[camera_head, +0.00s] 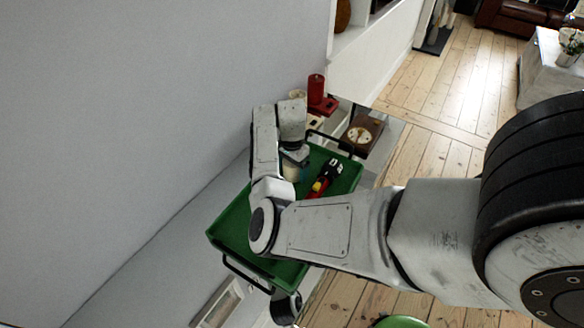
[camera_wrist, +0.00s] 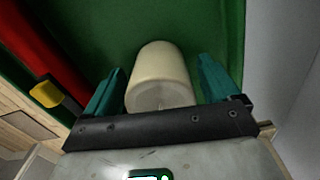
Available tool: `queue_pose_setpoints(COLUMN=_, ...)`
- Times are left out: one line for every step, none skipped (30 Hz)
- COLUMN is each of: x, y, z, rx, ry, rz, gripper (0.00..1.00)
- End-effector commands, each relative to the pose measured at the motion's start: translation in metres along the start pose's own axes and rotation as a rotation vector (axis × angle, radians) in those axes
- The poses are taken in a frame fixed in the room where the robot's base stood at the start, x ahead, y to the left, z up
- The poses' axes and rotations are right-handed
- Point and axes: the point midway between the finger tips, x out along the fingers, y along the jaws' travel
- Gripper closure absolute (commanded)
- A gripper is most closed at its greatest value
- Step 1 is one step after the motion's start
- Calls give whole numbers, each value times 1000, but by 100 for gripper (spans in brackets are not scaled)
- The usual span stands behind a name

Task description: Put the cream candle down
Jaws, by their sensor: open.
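The cream candle (camera_wrist: 160,72) is a short, pale cylinder in the wrist view, between my two teal fingers with the green tray behind it. My gripper (camera_wrist: 163,66) is open, with a finger on either side of the candle and a narrow gap showing at each side. In the head view the candle (camera_head: 291,172) shows just below my gripper (camera_head: 294,157), over the green tray (camera_head: 228,238). The candle appears to stand on the tray floor. My arm hides part of the tray.
A red and black tool with a yellow part (camera_head: 325,180) lies in the tray, right of the candle. Beyond the tray are a red candle (camera_head: 316,88) and a wooden box with a round dial (camera_head: 362,134). A grey wall (camera_head: 130,120) runs close along the left.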

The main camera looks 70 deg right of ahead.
Motion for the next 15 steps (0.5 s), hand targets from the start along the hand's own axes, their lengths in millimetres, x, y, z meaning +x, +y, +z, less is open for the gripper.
queue_pose_setpoints(x=-1, y=0, z=0, rx=0, ry=0, rz=0, gripper=11)
queue_pose_setpoints(x=-3, y=0, z=0, rx=0, ry=0, rz=-1, gripper=11)
queue_pose_setpoints(x=-5, y=0, z=0, rx=0, ry=0, rz=-1, gripper=11)
queue_pose_setpoints(x=-7, y=-1, z=0, rx=0, ry=1, rz=-2, gripper=11)
queue_pose_setpoints(x=-10, y=-1, z=0, rx=0, ry=2, rz=-2, gripper=11)
queue_pose_setpoints(x=-15, y=-1, z=0, rx=0, ry=2, rz=-3, gripper=11)
queue_pose_setpoints(x=-20, y=-1, z=0, rx=-1, ry=3, rz=-4, gripper=11)
queue_pose_setpoints(x=-25, y=-1, z=0, rx=-1, ry=2, rz=-4, gripper=11)
queue_pose_setpoints(x=-33, y=-2, z=0, rx=-1, ry=3, rz=-5, gripper=11)
queue_pose_setpoints(x=-39, y=-2, z=0, rx=0, ry=3, rz=-5, gripper=11)
queue_pose_setpoints(x=-45, y=-2, z=0, rx=0, ry=3, rz=-5, gripper=11)
queue_pose_setpoints(x=-54, y=-1, z=0, rx=1, ry=3, rz=-6, gripper=11)
queue_pose_setpoints(x=-60, y=-1, z=0, rx=1, ry=2, rz=-4, gripper=11)
queue_pose_setpoints(x=-66, y=-1, z=-1, rx=1, ry=3, rz=-5, gripper=11)
queue_pose_setpoints(x=-75, y=-1, z=0, rx=0, ry=3, rz=-5, gripper=11)
